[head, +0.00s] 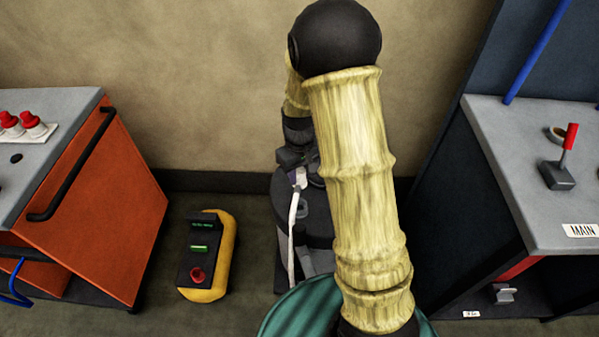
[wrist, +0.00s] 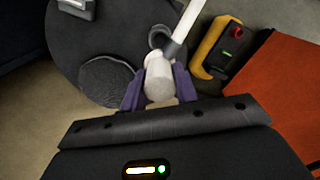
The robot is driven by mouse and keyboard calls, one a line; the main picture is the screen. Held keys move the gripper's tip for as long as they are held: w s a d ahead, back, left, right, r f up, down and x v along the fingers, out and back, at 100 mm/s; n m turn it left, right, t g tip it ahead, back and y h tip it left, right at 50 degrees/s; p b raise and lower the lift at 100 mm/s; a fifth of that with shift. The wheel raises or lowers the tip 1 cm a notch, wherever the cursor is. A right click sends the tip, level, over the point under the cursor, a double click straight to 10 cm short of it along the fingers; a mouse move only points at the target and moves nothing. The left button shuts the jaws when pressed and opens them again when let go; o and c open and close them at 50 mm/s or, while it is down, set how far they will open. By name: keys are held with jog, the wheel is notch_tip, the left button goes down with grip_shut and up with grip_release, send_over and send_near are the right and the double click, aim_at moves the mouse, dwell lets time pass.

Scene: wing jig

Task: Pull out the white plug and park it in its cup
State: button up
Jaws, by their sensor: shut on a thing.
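The white plug (wrist: 158,82) sits between the purple fingers of my gripper (wrist: 160,88) in the wrist view, and the gripper is shut on it. Its white cable (wrist: 188,22) runs off past the top edge. In the head view the plug (head: 300,178) shows small, over a dark round stand (head: 318,213), with the cable hanging down the front. A small dark ring (wrist: 153,38), perhaps a cup, lies just beyond the plug. I cannot tell whether the plug touches the stand. My arm hides part of the stand.
An orange cabinet (head: 95,205) stands left, with a yellow control box (head: 221,262) on the floor beside it. A grey bench (head: 510,170) with a red-handled lever (head: 567,145) stands right. A green round thing (head: 290,308) is low in front. The wall is behind.

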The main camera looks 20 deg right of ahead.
jog(key=shift+r, duration=0.1)
jog(key=shift+r+p, duration=1.45)
notch_tip(320, 180, up, 22)
jog(key=p, duration=2.6)
jog(key=shift+w, duration=0.15)
